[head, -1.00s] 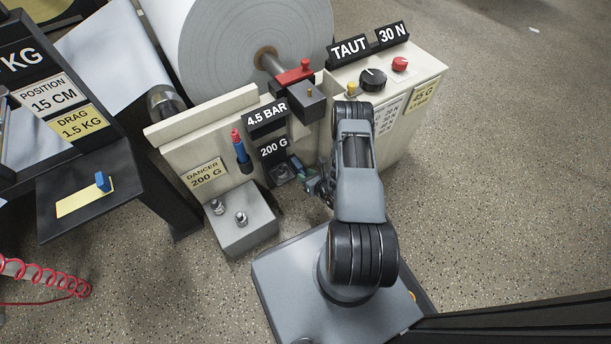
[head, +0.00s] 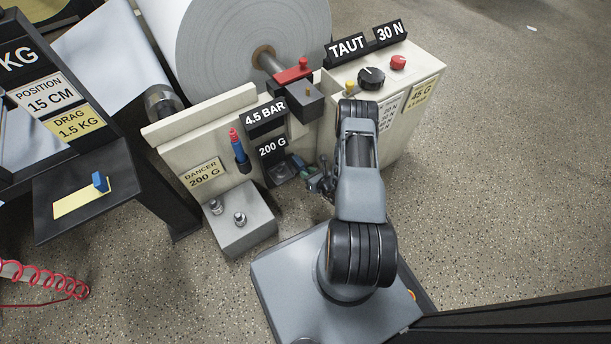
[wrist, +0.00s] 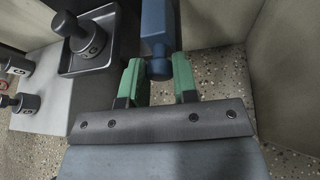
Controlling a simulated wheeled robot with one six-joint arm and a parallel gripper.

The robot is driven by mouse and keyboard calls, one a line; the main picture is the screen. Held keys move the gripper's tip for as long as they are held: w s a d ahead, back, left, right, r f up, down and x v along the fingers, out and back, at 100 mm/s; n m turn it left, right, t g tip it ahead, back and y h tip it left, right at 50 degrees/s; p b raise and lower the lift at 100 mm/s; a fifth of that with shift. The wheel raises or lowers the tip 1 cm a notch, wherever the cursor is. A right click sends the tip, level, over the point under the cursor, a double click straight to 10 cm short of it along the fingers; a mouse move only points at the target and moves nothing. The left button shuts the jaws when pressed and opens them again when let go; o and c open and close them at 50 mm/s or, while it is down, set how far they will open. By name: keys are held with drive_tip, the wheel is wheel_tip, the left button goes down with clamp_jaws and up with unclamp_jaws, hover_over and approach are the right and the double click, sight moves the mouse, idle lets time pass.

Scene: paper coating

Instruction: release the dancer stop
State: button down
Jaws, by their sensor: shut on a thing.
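My gripper (wrist: 159,82) has two green fingers, one on each side of a blue handle (wrist: 156,25) with a rounded end. The fingers are shut on this rounded end in the wrist view. I take the handle for the dancer stop; no label on it shows. In the head view my gripper (head: 314,176) is low in front of the cream machine, just right of the small dark weight pan (head: 281,174). The arm and fingers mostly hide the handle there.
A dark weight stands on the pan (wrist: 108,61), left of my fingers. Loose weights (head: 239,218) stand on a grey block (head: 250,238). A red-tipped blue part (head: 240,153) is on the panel. A cream wall (wrist: 285,60) is close on the right.

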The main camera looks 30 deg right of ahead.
drive_tip(key=c, duration=1.2)
unclamp_jaws()
drive_tip(key=shift+d, duration=0.4)
drive_tip(key=shift+o, duration=0.2)
drive_tip(key=shift+a, duration=0.15)
